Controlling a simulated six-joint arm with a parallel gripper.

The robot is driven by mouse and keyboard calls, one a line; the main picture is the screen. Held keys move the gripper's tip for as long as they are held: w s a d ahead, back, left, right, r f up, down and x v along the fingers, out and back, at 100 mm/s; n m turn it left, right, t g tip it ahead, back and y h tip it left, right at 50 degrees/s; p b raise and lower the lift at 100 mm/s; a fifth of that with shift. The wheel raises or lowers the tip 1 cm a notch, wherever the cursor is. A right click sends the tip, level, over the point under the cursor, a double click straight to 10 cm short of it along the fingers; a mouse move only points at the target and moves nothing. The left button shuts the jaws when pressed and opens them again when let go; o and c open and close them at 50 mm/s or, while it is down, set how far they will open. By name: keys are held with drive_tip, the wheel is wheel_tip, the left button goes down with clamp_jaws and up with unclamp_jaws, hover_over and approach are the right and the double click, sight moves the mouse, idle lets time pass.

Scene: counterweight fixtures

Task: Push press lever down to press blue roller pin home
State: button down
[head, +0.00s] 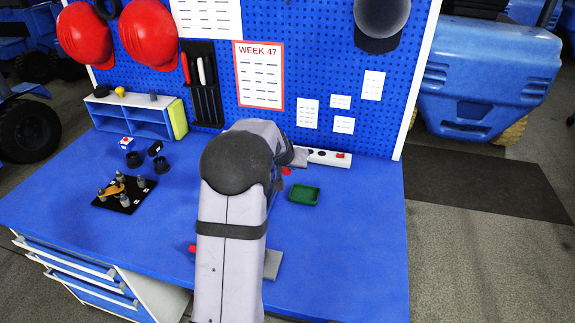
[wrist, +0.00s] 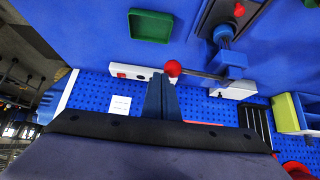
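The press lever is a thin metal rod (wrist: 200,75) with a red ball knob (wrist: 172,68) at its end. In the wrist view it runs from the knob right to a blue press block (wrist: 232,62). My gripper (wrist: 163,78) shows as one narrow wedge, its fingers together, with the tip right at the knob; I cannot tell whether they touch. A blue cylindrical part (wrist: 223,36) stands beside the block; I cannot tell whether it is the roller pin. In the head view my arm hides most of the press, and only the red knob (head: 286,171) shows beside it.
A green tray (head: 305,193) lies right of the arm, near a white power strip (head: 329,158) at the pegboard. A black plate with several posts (head: 124,193) and small dark parts are on the left. A blue shelf (head: 135,118) stands behind. The bench's right front is clear.

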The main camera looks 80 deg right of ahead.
drive_tip(key=shift+s+a+f+b, duration=0.1)
drive_tip(key=shift+s+f+b, duration=0.05)
drive_tip(key=shift+f+b, duration=0.4)
drive_tip(key=shift+f, duration=0.2)
drive_tip(key=s+a+r+p, duration=0.1)
drive_tip(key=s+a+r, duration=0.1)
drive_tip(key=r, duration=0.3)
drive_tip(key=s+a+r+p, duration=0.2)
drive_tip(key=s+a+r, duration=0.1)
drive_tip(key=r, duration=0.3)
drive_tip(key=shift+a, duration=0.55)
idle(0.3)
